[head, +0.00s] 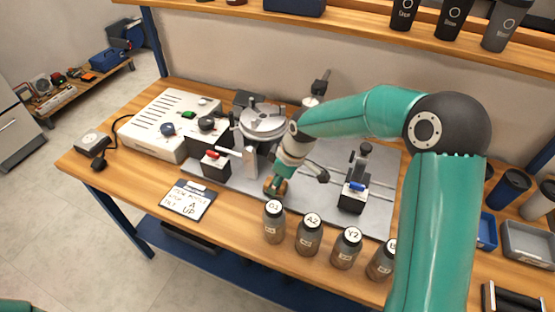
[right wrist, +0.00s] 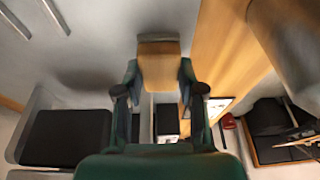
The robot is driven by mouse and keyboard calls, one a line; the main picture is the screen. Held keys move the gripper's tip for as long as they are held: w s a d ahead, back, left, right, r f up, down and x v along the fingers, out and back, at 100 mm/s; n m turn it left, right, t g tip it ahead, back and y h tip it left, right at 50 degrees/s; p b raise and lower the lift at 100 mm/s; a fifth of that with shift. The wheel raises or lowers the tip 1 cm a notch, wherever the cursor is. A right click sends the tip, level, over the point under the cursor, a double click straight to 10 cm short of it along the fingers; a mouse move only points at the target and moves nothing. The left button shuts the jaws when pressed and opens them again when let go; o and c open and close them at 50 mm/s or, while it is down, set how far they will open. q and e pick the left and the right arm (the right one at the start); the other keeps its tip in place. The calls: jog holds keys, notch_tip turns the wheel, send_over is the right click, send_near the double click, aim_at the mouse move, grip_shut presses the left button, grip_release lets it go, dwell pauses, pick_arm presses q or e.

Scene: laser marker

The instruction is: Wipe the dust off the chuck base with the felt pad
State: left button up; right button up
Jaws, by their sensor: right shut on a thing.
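My right gripper (head: 275,184) reaches over the front part of the machine's grey plate (head: 228,184). It is shut on a tan-brown block, the felt pad (right wrist: 158,66), which shows between the two fingers in the right wrist view. In the head view the pad is a small brown patch, partly hidden by the fingers. A round metal chuck (head: 262,118) stands behind and left of the gripper. I cannot tell which surface is the chuck base or make out any dust. I cannot tell whether the pad touches the plate. My left gripper is out of view.
Several lidded bottles (head: 273,222) stand along the front edge, close to the gripper. A handwritten sign (head: 187,200) lies left of them. A white control box (head: 170,123) stands at the left. A clamp post with a blue lever (head: 354,188) stands right of the gripper.

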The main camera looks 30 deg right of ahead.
jog(key=p+v, duration=0.1)
jog(key=v, duration=0.2)
jog(key=shift+w+d+r+p, duration=0.1)
jog(key=shift+r+p, duration=0.4)
jog(key=shift+r, duration=0.15)
notch_tip(320, 180, up, 2)
jog(key=shift+r+p, duration=0.15)
jog(key=shift+p, duration=0.6)
jog(key=shift+r, duration=0.3)
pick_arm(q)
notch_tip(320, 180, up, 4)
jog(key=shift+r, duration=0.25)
